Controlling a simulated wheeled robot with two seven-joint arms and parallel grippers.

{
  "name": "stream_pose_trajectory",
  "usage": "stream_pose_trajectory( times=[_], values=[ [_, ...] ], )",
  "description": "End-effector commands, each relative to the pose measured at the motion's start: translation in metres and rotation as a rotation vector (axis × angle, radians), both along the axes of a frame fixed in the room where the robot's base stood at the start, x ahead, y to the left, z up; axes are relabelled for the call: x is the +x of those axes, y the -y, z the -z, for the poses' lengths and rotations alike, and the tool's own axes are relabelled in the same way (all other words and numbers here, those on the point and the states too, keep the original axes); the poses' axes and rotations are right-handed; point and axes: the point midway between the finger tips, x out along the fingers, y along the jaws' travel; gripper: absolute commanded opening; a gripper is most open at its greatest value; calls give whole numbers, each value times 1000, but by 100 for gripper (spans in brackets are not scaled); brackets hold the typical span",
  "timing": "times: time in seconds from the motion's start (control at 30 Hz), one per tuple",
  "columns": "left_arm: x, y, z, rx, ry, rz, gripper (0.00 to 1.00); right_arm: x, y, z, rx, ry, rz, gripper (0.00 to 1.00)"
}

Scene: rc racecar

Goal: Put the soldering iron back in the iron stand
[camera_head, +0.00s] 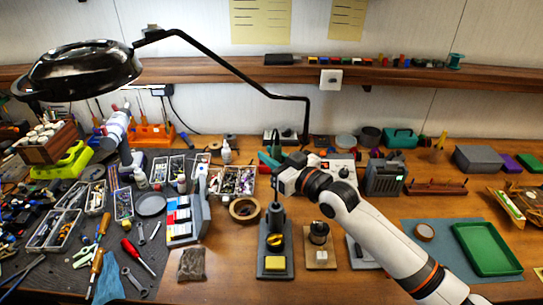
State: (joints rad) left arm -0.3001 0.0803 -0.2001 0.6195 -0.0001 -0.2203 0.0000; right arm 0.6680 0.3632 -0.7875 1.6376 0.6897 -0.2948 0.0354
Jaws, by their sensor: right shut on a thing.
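The gripper is directly above the back of the stand in the picture. I cannot tell whether the iron is touching the stand's holder. My left gripper is not in view.
A black magnifier lamp (82,72) arches over the back. A green tray (486,248) lies at right. Bare wood shows at the front.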

Motion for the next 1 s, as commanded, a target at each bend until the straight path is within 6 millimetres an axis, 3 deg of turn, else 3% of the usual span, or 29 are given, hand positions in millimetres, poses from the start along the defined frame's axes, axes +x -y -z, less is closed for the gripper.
stream_pose_trajectory(
  times=[0.37,1.0],
  values=[
    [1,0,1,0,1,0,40,0,0,1,0,1,0,0],
    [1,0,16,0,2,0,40,0,0,20,0,1,0,0]
  ],
)
